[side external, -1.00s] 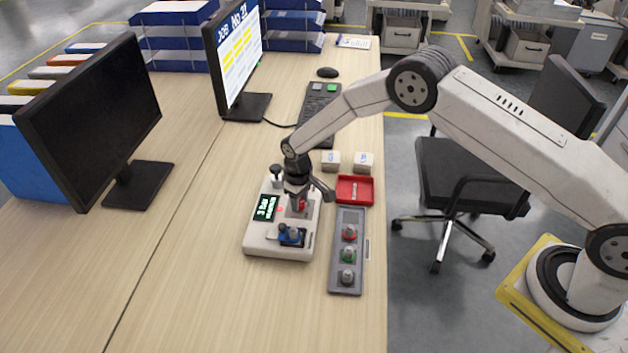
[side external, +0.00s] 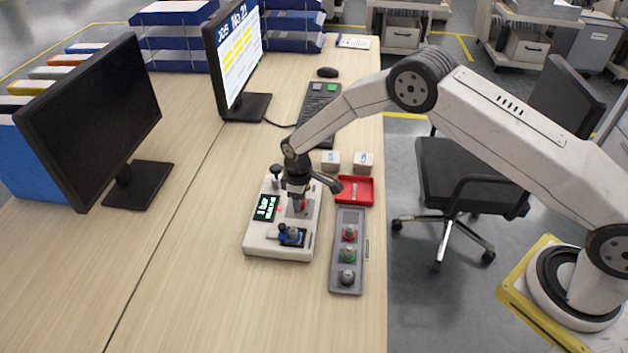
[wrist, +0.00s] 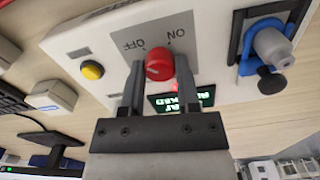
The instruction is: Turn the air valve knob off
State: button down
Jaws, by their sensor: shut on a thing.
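The red air valve knob (wrist: 158,65) sits on a grey plate marked ON and OFF on the white control box (side external: 262,243). My gripper (wrist: 160,62) is shut on the knob, with one finger on each side of it. In the wrist view the ON and OFF labels show upside down, ON above right of the knob and OFF above left. Which label the knob points to is hard to tell. In the side view my gripper (side external: 298,202) points down over the box and partly hides the knob. A small green-lit display (side external: 265,207) is on the box beside it.
A blue clamp-like fitting with a grey part (side external: 291,236) is on the same box. A grey panel with several knobs (side external: 347,255) and a red tray (side external: 366,191) lie to the right. Two small white boxes (side external: 331,161) stand behind. The desk in front is clear.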

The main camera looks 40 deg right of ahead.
jog(key=shift+c, duration=1.6)
grip_release()
jog(key=shift+r, duration=3.95)
